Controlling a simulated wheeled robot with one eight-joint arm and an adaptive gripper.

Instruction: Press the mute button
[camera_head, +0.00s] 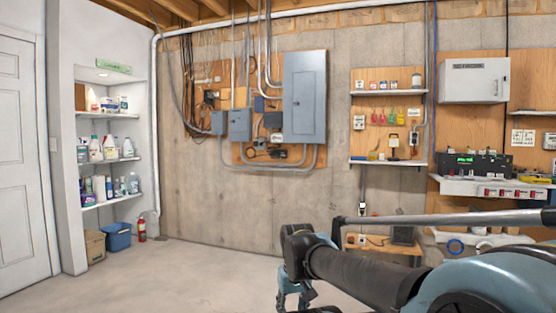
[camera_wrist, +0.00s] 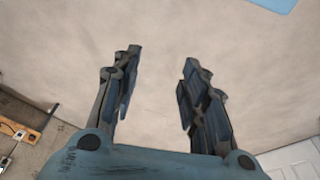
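I cannot make out a mute button in either view. A dark device with a green display (camera_head: 466,160) sits on the right-hand shelf. Small red-marked white units (camera_head: 500,193) line the shelf front below it. They are too small to read. My gripper (camera_wrist: 158,75) is open and empty in the wrist view, its two fingers well apart over bare pale floor. In the head view my gripper (camera_head: 295,292) hangs low at bottom centre, partly cut off by the frame edge, far from the shelf and touching nothing.
A grey electrical panel (camera_head: 305,97) hangs on the back wall. A white box (camera_head: 474,80) is mounted above the right shelf. Shelves with bottles (camera_head: 105,150), a blue bin (camera_head: 118,236) and a fire extinguisher (camera_head: 141,229) stand left. The floor (camera_head: 190,280) is clear at centre left.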

